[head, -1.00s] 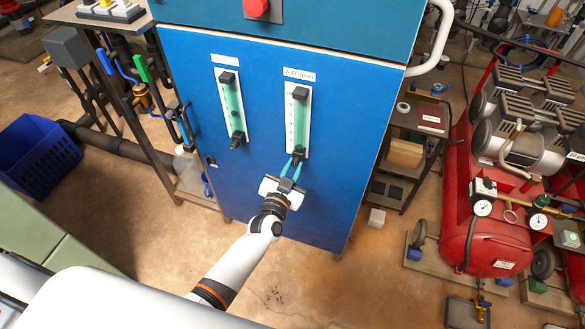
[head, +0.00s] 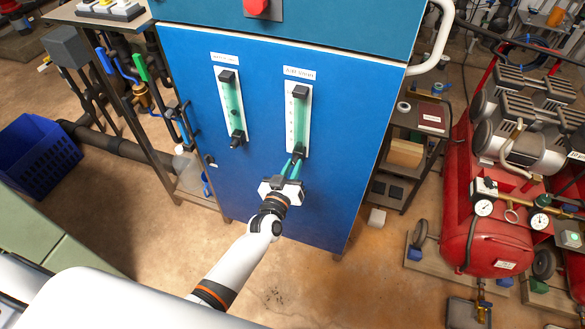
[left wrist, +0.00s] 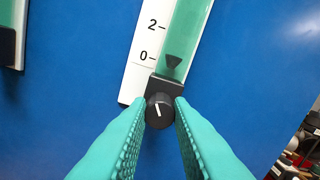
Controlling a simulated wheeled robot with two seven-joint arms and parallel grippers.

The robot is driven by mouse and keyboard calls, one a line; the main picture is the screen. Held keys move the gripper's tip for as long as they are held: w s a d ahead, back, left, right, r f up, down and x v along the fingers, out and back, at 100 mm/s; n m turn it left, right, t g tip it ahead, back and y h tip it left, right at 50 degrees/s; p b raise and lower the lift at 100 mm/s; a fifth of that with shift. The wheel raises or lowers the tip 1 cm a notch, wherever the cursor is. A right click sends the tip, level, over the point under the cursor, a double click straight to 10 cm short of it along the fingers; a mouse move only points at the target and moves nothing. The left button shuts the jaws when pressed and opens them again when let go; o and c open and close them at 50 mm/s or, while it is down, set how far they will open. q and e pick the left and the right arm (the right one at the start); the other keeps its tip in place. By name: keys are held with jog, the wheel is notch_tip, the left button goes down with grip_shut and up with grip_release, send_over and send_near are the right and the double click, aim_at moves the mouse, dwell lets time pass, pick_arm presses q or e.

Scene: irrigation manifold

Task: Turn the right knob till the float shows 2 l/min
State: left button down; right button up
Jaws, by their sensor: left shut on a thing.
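The right flow meter (head: 299,120) is a green tube with a white scale on the blue cabinet front. Its black knob (left wrist: 159,111) is at the tube's foot, with a white pointer line tilted slightly left of straight up. The dark, wedge-shaped float (left wrist: 173,62) sits low in the tube, about level with the 0 mark and well below the 2 mark. My left gripper (left wrist: 160,104) has its teal fingers shut on the knob, one on each side; in the head view the gripper (head: 296,163) reaches it from below. My right gripper is not in view.
A similar left flow meter (head: 230,105) with its own knob (head: 236,140) is beside it on the blue cabinet (head: 220,190). A red button (head: 256,8) is above. A red compressor tank (head: 490,230) stands at right, a blue crate (head: 38,155) at left.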

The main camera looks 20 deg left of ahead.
pick_arm(q)
jog(key=shift+n+b, duration=0.3)
jog(key=shift+n, duration=1.7)
jog(key=c, duration=1.3)
grip_release()
jog(key=s, duration=1.2)
jog(key=shift+a, duration=0.2)
